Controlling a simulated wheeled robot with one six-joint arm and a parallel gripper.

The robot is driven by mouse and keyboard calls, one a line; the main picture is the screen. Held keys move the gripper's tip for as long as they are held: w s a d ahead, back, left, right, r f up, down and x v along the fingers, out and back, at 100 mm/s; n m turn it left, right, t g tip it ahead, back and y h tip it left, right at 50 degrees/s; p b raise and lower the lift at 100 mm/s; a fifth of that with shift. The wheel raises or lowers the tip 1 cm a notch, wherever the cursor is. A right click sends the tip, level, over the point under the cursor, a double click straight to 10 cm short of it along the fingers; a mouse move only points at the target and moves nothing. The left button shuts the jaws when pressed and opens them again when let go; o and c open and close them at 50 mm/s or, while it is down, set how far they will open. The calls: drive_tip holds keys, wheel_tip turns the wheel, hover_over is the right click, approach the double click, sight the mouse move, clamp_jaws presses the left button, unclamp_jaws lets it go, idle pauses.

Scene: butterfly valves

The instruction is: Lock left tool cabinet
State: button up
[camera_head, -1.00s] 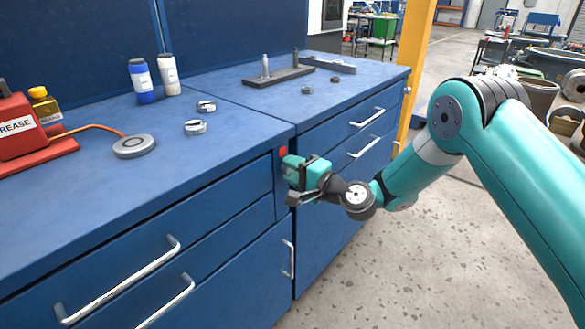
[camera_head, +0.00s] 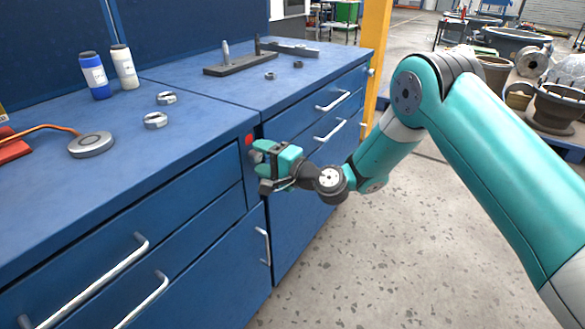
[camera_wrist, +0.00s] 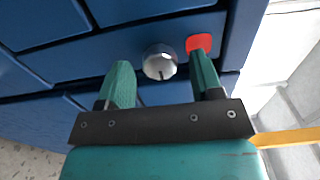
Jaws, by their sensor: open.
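The left tool cabinet (camera_head: 190,215) is blue with drawers and silver handles, at the left in the head view. On its front strip is a round silver lock knob (camera_wrist: 159,62) with a dark slot, beside a red square (camera_wrist: 199,43). The red square also shows in the head view (camera_head: 249,140), just above my gripper. My gripper (camera_head: 258,165) is at that strip. In the wrist view my gripper (camera_wrist: 162,78) is open, with one green finger on each side of the knob and visible gaps. In the head view my gripper hides the knob.
The right cabinet (camera_head: 300,135) adjoins it, with drawer handles facing the aisle. Bottles (camera_head: 95,76), nut-like rings (camera_head: 156,120) and a grey disc (camera_head: 91,144) stand on the worktop. A yellow post (camera_head: 374,60) rises behind. The floor (camera_head: 345,260) is clear.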

drive_tip(key=b+v, duration=1.4)
drive_tip(key=v, duration=0.2)
drive_tip(key=shift+s+d, duration=0.15)
drive_tip(key=shift+d, duration=0.05)
drive_tip(key=s+a+n+g+h, duration=0.1)
drive_tip(key=s+a+n+g, duration=0.2)
drive_tip(key=s+n+g, duration=0.3)
drive_tip(key=s+a+n+g+h, duration=0.25)
drive_tip(key=s+n, duration=0.25)
drive_tip(key=s, duration=0.4)
drive_tip(key=s+d+n+g+h, duration=0.35)
drive_tip(key=s+d+h, duration=0.25)
drive_tip(key=s+d, duration=0.4)
wheel_tip(320, 180, up, 31)
drive_tip(key=t+p, duration=0.1)
drive_tip(key=p, duration=3)
drive_tip(key=shift+s+a+f, duration=0.25)
drive_tip(key=shift+s+a, duration=0.1)
drive_tip(key=shift+s, duration=0.1)
drive_tip(key=shift+h, duration=0.25)
